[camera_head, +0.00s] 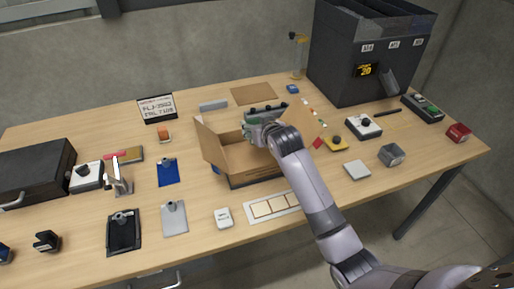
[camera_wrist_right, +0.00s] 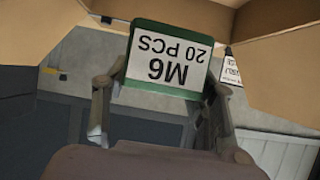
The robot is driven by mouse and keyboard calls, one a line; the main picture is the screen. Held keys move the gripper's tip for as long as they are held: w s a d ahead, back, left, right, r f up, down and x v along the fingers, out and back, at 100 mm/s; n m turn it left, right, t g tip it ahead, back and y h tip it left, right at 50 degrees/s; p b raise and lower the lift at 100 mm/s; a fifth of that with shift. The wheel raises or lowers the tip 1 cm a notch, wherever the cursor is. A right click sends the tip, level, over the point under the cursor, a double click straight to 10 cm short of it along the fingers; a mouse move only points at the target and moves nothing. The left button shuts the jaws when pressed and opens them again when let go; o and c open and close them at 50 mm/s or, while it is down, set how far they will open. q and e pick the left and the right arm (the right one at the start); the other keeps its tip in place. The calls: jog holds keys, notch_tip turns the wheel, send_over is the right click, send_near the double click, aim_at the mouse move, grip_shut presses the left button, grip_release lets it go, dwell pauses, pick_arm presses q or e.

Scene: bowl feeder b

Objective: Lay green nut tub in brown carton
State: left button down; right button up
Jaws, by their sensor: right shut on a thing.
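The brown carton (camera_head: 262,162) stands open near the middle of the table, with its flaps folded outward. My right gripper (camera_head: 256,130) is over the carton's opening. In the right wrist view my right gripper (camera_wrist_right: 163,100) is shut on the green nut tub (camera_wrist_right: 140,93), which has a white label reading "M6 20 PCS", upside down in that view. Carton flaps (camera_wrist_right: 40,28) show around the tub there. In the head view the tub is mostly hidden by the gripper, and its height above the carton floor is unclear. My left gripper is not in view.
A tall black machine (camera_head: 350,62) with a lit display stands at the back right. A black drawer box (camera_head: 38,172) is at the left edge. A white strip with tan squares (camera_head: 272,207) lies in front of the carton. Clipboards (camera_head: 174,218) and small items surround it.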

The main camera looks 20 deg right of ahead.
notch_tip(320, 180, down, 9)
jog(key=shift+f, duration=0.2)
jog(key=shift+f, duration=0.1)
jog(key=o, duration=1.2)
jog(key=shift+c, duration=0.2)
jog(key=v, duration=1.2)
